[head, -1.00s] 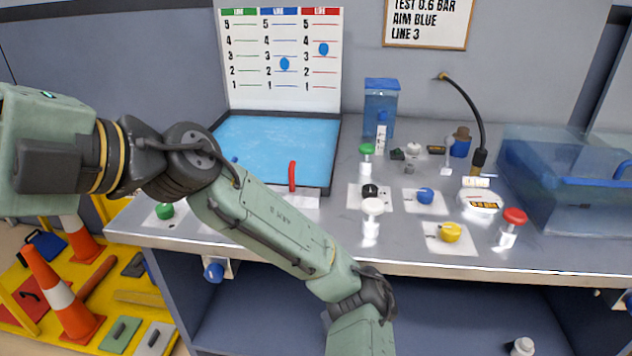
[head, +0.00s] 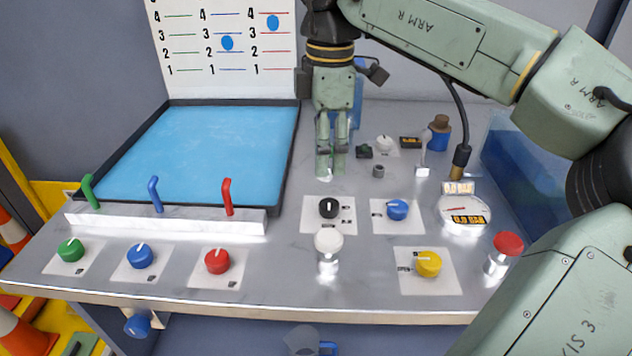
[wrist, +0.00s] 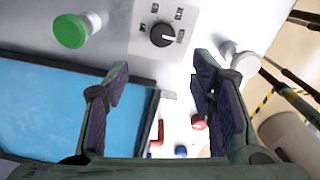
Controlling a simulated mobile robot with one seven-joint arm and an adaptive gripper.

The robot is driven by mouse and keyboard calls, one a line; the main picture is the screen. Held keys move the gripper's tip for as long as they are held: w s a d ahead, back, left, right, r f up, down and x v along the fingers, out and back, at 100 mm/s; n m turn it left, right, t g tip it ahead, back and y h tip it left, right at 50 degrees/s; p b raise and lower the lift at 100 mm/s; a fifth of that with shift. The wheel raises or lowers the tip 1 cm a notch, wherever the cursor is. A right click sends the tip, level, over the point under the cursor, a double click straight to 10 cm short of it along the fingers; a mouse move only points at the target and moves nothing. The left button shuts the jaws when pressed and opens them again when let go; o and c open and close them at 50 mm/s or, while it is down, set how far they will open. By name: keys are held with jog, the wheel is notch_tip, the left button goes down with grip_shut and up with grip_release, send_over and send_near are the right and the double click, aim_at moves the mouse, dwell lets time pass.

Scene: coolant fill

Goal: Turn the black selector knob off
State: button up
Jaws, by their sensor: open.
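The black selector knob (head: 328,208) sits on a white label plate (head: 345,222) on the bench, behind the white-topped post. In the wrist view the knob (wrist: 162,34) is at the top centre, its white mark pointing right toward one of several small labels, too blurred to read. My gripper (head: 332,172) points down over the bench just behind the knob in the head view. In the wrist view its two fingers (wrist: 160,75) are apart with nothing between them, and the knob lies beyond the tips, untouched.
The white-topped post (head: 328,250) stands in front of the knob, and a green-topped post (wrist: 72,30) on its other side. A blue knob (head: 397,210), yellow knob (head: 428,263) and red-topped post (head: 507,245) are to the right. Red lever (head: 228,197) and blue tray (head: 215,150) are left.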

aim_at(329, 203)
jog(key=f, duration=0.3)
jog(key=f+p, duration=0.1)
jog(key=f, duration=0.3)
jog(key=d+f, duration=0.1)
jog(key=f, duration=0.2)
jog(key=shift+f+p, duration=0.3)
jog(key=shift+p, duration=0.1)
jog(key=shift+c, duration=0.3)
jog(key=c, duration=1.1)
